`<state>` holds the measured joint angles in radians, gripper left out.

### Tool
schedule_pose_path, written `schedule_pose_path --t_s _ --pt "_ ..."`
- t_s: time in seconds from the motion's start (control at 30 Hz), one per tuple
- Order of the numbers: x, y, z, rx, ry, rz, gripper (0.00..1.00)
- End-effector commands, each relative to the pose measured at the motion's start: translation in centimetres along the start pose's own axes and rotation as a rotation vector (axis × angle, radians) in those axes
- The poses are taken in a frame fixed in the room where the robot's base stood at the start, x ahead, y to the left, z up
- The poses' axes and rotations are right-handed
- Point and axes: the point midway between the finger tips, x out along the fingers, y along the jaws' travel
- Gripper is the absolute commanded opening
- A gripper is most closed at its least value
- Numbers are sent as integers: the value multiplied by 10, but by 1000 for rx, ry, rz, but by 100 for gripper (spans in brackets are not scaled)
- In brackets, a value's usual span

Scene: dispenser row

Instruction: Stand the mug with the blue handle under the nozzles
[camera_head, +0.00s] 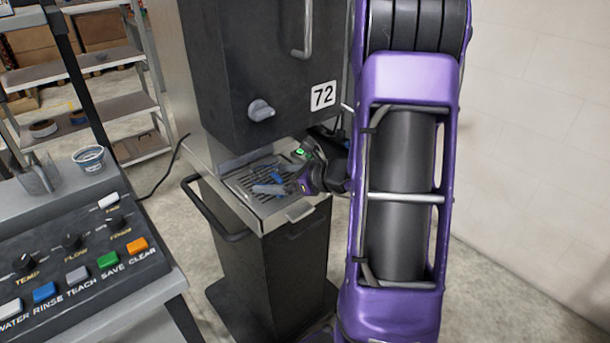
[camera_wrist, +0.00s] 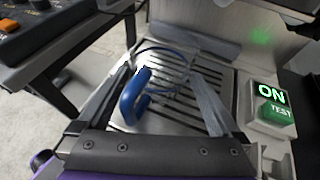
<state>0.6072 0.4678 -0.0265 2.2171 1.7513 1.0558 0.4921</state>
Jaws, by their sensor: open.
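The mug with the blue handle (camera_wrist: 133,98) stands on the slatted drip tray (camera_wrist: 222,82) and looks clear, with a dark blue rim. In the wrist view it is between the two fingers of my gripper (camera_wrist: 163,70), its handle toward the gripper's palm. My gripper is open, one finger on either side of the mug; I cannot tell whether either touches it. In the head view the handle (camera_head: 277,174) is a small blue patch beside my gripper (camera_head: 284,174), over the tray (camera_head: 245,185). The nozzles are not visible.
The dark dispenser (camera_head: 235,60) marked 72 rises above the tray, with a grey knob (camera_head: 261,110). A box marked ON and TEST (camera_wrist: 272,103) is right of the tray.

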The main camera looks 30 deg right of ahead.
Motion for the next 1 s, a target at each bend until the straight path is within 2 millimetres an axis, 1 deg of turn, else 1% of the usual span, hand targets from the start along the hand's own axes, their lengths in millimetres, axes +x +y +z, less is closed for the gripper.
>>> schedule_pose_path --t_s 0.03,0.4,0.5,0.6,0.7,0.8,1.0 --pt "-11 -1 1 0 0 -5 100" --pt "-101 -1 2 0 0 -6 100" --pt "-122 -1 2 -1 -1 -6 100" --pt "-139 -1 1 0 0 -4 100" --pt "-150 0 1 0 0 -2 100" --pt "-157 0 1 1 -1 -3 100" --pt "-159 0 1 -1 0 1 100"
